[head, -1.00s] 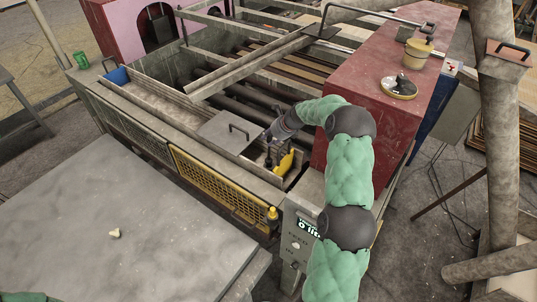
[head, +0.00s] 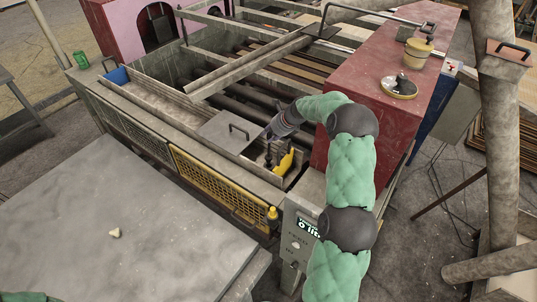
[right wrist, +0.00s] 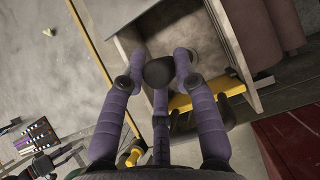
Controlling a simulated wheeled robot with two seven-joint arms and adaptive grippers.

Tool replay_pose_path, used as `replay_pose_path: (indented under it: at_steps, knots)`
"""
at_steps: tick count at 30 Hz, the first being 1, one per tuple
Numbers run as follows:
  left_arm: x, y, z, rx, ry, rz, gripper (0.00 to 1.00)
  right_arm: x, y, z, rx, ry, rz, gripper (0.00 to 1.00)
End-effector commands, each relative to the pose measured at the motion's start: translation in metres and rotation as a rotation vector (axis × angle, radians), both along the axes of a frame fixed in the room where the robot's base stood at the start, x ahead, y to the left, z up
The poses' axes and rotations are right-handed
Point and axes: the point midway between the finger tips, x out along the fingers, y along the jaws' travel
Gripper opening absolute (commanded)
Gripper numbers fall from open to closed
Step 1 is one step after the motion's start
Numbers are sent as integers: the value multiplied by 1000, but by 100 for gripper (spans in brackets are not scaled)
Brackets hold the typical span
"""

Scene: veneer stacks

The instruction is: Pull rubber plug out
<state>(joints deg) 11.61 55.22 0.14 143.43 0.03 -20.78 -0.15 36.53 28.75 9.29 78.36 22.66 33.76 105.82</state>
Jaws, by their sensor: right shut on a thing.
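My right gripper (right wrist: 160,68) reaches down into the near end of the trough; it also shows in the head view (head: 269,153). In the right wrist view its purple fingers are closed on a dark rounded thing, which I take to be the rubber plug (right wrist: 158,73). The plug's lower part is hidden, so I cannot tell whether it still sits in a hole. In the head view the plug cannot be told apart from the dark fingers. My left gripper is out of view.
A yellow part (head: 286,162) stands in the trough right beside the gripper. A grey lid with a handle (head: 228,131) lies just left of it. A red cabinet (head: 375,115) stands close on the right. The grey table (head: 110,220) in front is mostly clear.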

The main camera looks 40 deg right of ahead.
Motion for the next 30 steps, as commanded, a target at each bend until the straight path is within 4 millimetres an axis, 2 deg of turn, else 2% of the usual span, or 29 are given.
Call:
replay_pose_path:
  at_steps: [15,25,30]
  knots:
    - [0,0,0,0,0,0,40,0,0,35,-2,-2,1,0]
    - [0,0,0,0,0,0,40,0,0,37,-1,0,0,0]
    - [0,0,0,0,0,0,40,1,0,48,-2,-4,1,0]
